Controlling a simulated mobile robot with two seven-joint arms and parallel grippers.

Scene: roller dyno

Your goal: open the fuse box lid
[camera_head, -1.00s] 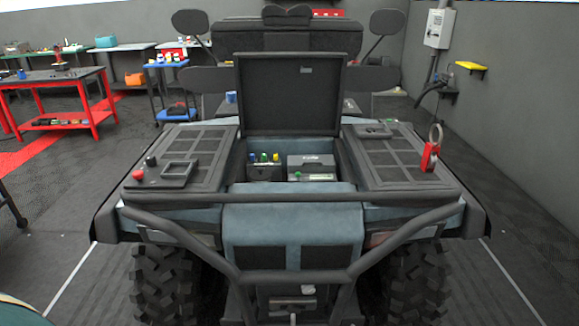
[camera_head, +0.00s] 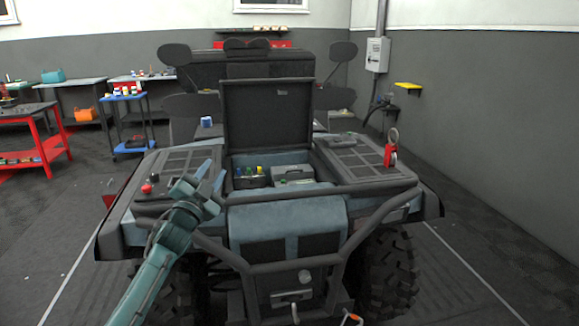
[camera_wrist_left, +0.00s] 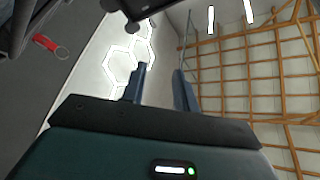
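A vehicle's rear compartment is open under a raised black cover (camera_head: 267,113). Inside it sit a dark box with coloured caps (camera_head: 249,179) on the left and a grey-topped box (camera_head: 293,174) on the right. I cannot tell for sure which is the fuse box or how its lid stands. My left gripper (camera_head: 212,176) is above the vehicle's left rear deck, left of the compartment and apart from both boxes. In the left wrist view its two fingers (camera_wrist_left: 160,78) are apart with nothing between them. My right gripper is not seen.
The rear bar (camera_head: 320,190) crosses in front of the compartment. A red-tagged ring (camera_head: 391,148) stands on the right deck, and a red knob (camera_head: 147,189) on the left deck. A blue cart (camera_head: 125,98) and red table (camera_head: 40,115) stand behind at left. Floor at right is clear.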

